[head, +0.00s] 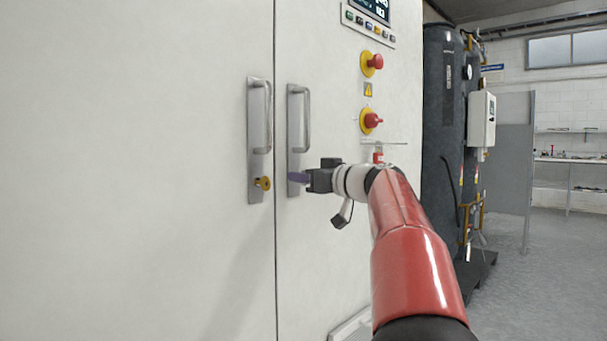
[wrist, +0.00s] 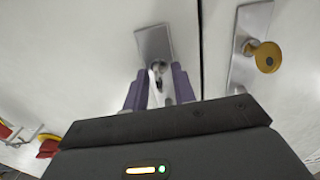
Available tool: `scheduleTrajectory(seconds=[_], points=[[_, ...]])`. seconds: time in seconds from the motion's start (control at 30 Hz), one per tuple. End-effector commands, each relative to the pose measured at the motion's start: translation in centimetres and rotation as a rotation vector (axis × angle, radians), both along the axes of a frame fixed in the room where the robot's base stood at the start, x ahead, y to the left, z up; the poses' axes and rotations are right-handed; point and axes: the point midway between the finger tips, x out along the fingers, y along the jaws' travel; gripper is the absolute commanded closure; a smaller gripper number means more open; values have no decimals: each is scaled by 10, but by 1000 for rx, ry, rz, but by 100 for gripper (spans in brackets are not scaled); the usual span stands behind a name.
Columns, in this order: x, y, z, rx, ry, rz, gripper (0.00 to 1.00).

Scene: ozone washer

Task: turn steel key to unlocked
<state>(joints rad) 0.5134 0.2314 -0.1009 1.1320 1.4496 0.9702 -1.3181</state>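My gripper (head: 296,178) is at the lower end of the steel handle plate (head: 294,130) on the right door. In the wrist view, the purple fingers (wrist: 161,72) stand apart with a gap between them. The small grey steel key (wrist: 158,68) shows at the lock on that plate, in line with the gap. I cannot tell whether a finger touches it. In the head view the key is hidden behind the gripper.
Door handles (head: 304,120) stand out above. Red and yellow switches (head: 371,121) are at the right. Dark tanks (head: 445,130) stand beyond the cabinet.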

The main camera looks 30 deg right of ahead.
Motion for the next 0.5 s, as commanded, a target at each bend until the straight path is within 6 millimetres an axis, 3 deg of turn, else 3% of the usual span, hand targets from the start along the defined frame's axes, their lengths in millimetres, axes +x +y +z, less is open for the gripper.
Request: scheduleTrajectory(seconds=[0.3, 0.5], points=[[3, 1, 0, 0, 0, 0, 75], [3, 1, 0, 0, 0, 0, 100]])
